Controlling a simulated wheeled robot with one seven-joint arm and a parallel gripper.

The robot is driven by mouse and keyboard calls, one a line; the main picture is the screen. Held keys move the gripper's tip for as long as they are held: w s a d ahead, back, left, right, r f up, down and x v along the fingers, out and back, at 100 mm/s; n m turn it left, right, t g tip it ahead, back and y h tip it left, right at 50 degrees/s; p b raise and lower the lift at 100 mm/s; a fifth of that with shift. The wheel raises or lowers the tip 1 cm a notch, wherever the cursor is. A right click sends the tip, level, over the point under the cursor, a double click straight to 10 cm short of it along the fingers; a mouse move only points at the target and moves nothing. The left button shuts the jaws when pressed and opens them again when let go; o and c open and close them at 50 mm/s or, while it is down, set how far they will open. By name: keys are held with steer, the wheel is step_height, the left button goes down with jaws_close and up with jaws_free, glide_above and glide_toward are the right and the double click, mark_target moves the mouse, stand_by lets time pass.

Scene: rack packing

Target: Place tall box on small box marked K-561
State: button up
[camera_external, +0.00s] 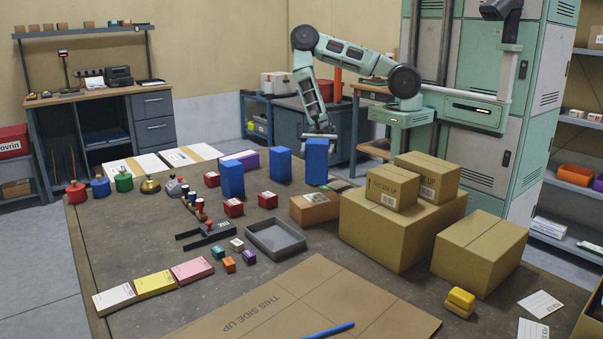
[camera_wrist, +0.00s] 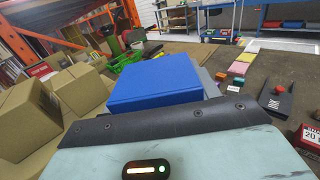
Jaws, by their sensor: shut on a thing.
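Several tall blue boxes stand on the table. My gripper (camera_external: 318,135) is shut on the right one, the held tall box (camera_external: 317,163), gripping it at its top. That box is upright; I cannot tell whether its base touches the table. In the wrist view the held tall box (camera_wrist: 155,80) shows just beyond the gripper's dark edge; the fingertips are hidden. Two other tall boxes (camera_external: 232,180) (camera_external: 281,164) stand to its left. The mark K-561 is not readable on any.
Large cardboard boxes (camera_external: 385,235) (camera_external: 480,250) stand to the right. A grey tray (camera_external: 275,238), a black stand (camera_external: 207,235) and small coloured blocks crowd the middle. A flat cardboard sheet (camera_external: 290,310) covers the front.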

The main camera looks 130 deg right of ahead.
mark_target(316, 172)
steer(key=shift+f+p, duration=0.3)
steer(key=shift+f, duration=2.6)
steer(key=shift+f, duration=0.1)
steer(key=shift+f, duration=0.1)
steer(key=o, duration=1.2)
